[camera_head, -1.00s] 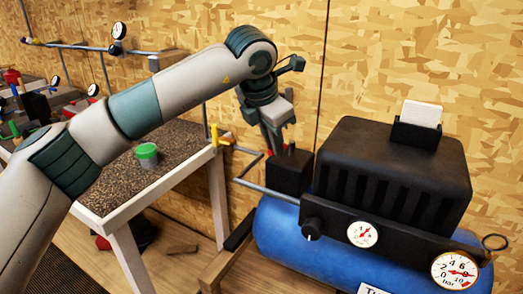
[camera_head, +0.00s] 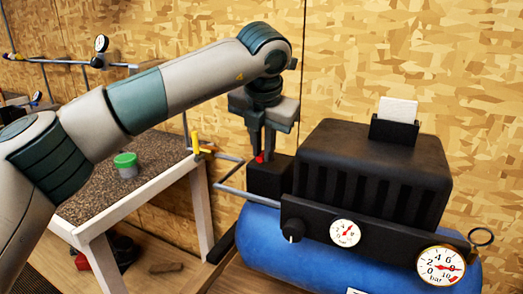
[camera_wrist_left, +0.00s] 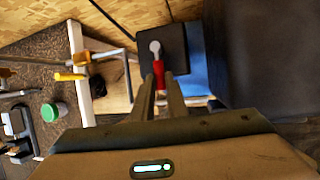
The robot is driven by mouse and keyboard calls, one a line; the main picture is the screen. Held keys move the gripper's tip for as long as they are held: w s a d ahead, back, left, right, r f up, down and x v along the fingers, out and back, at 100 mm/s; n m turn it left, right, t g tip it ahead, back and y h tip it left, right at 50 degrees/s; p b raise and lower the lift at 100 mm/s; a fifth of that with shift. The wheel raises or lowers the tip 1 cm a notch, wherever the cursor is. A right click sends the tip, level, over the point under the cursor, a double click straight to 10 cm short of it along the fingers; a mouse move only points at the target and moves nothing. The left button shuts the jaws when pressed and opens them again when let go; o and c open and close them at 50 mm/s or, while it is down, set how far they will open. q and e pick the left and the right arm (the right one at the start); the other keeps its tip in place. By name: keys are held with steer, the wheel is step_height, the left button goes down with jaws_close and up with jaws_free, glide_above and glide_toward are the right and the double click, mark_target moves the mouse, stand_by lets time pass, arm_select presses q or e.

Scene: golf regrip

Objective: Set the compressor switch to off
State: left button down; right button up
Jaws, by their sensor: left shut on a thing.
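The compressor has a blue tank (camera_head: 262,240) and a black ribbed cover (camera_head: 385,165). Its black switch box (camera_head: 266,180) stands at the cover's left, with a small red switch lever (camera_head: 260,158) on top. My left gripper (camera_head: 262,152) points down over the box and its fingers are shut on the red lever. In the left wrist view, the red lever (camera_wrist_left: 159,70) with a pale round end lies at the fingertips (camera_wrist_left: 160,85), over the black box (camera_wrist_left: 178,45). The fingers hide part of the lever. My right gripper is in neither view.
A speckled-top bench (camera_head: 90,195) with a green-lidded tub (camera_head: 125,165) stands left of the compressor. Two gauges (camera_head: 345,233) (camera_head: 441,266) and a black knob (camera_head: 293,231) face front.

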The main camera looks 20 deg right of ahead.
arm_select(q)
steer(key=shift+r, duration=0.15)
steer(key=c, duration=1.7)
jaws_free()
steer(key=shift+c, duration=0.2)
steer(key=v, duration=1.7)
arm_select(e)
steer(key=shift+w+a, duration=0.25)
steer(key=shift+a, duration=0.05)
arm_select(q)
steer(key=shift+s+r, duration=0.1)
steer(key=shift+r, duration=0.05)
